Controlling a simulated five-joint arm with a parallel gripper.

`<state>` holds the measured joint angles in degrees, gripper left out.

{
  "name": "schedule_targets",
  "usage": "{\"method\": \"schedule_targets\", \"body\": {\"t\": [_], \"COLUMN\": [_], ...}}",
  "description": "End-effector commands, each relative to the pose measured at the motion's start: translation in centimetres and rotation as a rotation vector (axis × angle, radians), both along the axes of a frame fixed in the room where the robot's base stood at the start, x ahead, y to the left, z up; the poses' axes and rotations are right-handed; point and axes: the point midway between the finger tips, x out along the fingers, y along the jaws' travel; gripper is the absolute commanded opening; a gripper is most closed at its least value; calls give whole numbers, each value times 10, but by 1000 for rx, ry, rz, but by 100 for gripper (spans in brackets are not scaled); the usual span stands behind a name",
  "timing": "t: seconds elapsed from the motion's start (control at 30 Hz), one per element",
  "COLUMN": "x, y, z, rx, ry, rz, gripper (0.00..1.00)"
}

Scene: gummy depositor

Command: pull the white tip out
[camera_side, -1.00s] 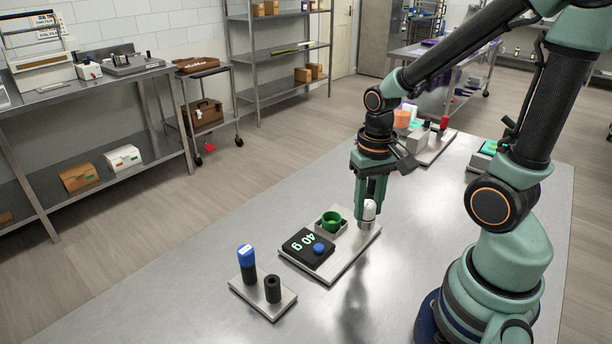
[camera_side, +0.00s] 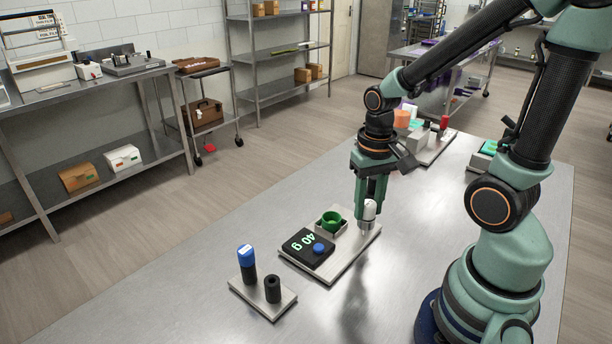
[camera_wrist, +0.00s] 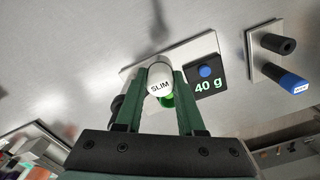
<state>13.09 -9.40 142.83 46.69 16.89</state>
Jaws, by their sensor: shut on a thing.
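The white tip (camera_side: 369,210) is held between the fingers of my gripper (camera_side: 366,203), at the right corner of the plate with the 40 g display. In the wrist view the tip (camera_wrist: 160,82) shows its rounded white top, marked "SLIM", between the green fingers (camera_wrist: 160,98). The gripper is shut on it. In the side view a narrower pale part shows below the tip, close to the plate. I cannot tell whether the tip is still joined to what is under it.
The light plate (camera_side: 333,267) bears a green cup (camera_side: 331,220) and a black 40 g unit (camera_side: 305,248) with a blue knob. A smaller plate (camera_side: 262,298) holds a blue-topped black cylinder (camera_side: 247,262) and a hollow black cylinder (camera_side: 273,289). The table front is clear.

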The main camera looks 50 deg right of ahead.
Motion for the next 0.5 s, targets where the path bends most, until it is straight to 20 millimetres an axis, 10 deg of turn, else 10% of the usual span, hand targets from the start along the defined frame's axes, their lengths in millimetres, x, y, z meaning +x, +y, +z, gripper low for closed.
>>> {"method": "schedule_targets", "body": {"t": [0.5], "x": [1], "y": [0], "z": [22], "rx": [-1], "ry": [-4], "rz": [0], "gripper": [0]}}
